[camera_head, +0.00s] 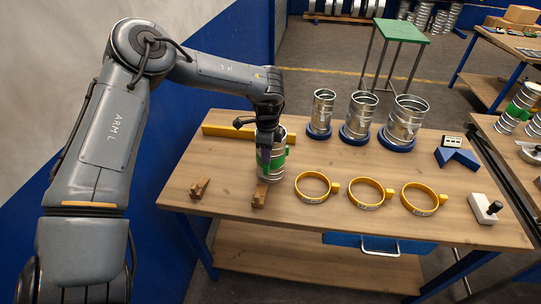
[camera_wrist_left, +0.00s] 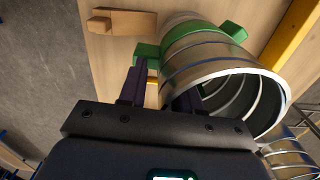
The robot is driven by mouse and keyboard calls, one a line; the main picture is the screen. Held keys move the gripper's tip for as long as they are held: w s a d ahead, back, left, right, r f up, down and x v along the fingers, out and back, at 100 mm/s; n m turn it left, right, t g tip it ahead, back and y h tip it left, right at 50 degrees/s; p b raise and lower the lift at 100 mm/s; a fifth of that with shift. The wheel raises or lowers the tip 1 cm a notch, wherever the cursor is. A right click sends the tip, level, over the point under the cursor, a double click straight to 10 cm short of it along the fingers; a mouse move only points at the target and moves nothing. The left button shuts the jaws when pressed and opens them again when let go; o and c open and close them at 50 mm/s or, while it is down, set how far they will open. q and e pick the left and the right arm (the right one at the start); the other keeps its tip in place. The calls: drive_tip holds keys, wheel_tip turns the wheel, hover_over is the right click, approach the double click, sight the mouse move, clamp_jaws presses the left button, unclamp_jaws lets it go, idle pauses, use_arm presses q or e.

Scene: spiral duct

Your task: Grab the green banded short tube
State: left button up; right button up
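The green banded short tube (camera_head: 271,166) is a silver ribbed cylinder with a green band, at the left part of the wooden table in the head view. Its open end faces up toward my gripper. In the left wrist view the tube (camera_wrist_left: 180,68) shows its band, green lugs and open rim. My left gripper (camera_head: 268,134) is over the tube's upper end, hiding part of it. In the wrist view its dark fingers (camera_wrist_left: 158,88) are apart, with a gap between them, at the rim's near side. I cannot tell whether either finger touches the wall. My right gripper is not in view.
Wooden blocks (camera_head: 200,187) and (camera_head: 260,195) lie near the tube, with a yellow bar (camera_head: 222,131) behind. Yellow ring clamps (camera_head: 313,187) lie to the right. Silver tubes (camera_head: 322,112) stand in blue bases behind. A blue block (camera_head: 457,158) and white tool (camera_head: 483,208) are at the right.

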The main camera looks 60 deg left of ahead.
use_arm(q)
clamp_jaws()
idle(1.3)
